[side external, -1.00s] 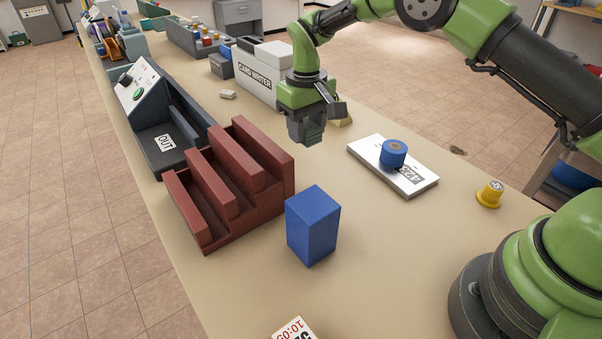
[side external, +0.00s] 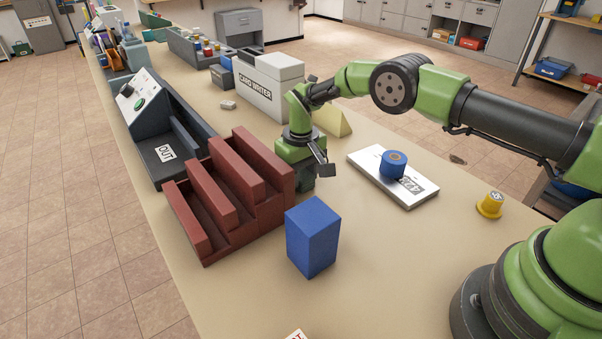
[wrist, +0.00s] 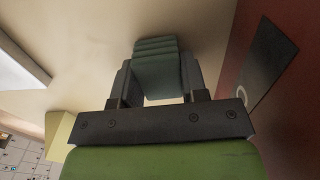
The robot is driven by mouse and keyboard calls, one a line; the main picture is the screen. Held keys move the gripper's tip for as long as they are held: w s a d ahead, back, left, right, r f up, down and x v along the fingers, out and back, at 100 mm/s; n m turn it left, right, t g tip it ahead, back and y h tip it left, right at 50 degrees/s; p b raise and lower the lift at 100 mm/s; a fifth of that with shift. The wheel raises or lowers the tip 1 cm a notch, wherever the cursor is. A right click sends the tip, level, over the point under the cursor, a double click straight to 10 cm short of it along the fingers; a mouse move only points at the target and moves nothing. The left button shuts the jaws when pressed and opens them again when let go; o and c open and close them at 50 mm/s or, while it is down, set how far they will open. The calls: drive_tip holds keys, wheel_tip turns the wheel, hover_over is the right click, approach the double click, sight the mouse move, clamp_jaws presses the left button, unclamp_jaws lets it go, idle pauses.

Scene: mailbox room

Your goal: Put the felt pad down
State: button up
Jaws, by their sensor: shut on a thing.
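My gripper (side external: 304,178) is low over the tan counter, close to the right back end of the red-brown stepped rack (side external: 262,165). In the wrist view my gripper (wrist: 158,88) is shut on a grey-teal, ribbed block-like thing, which I take to be the felt pad (wrist: 157,65). The pad's lower part shows dark under the gripper in the side view, partly hidden by the rack. I cannot tell if the pad touches the counter. The rack's red side (wrist: 262,75) stands to the right in the wrist view, apart from the pad.
A blue block (side external: 313,240) stands in front of the gripper. A white slab (side external: 370,165) bearing a blue roll (side external: 393,164) lies to the right. A yellow wedge (side external: 334,121) and the card writer (side external: 262,92) are behind. Bare counter lies between block and slab.

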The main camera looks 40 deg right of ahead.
drive_tip(key=o, duration=0.9)
drive_tip(key=shift+f, duration=0.1)
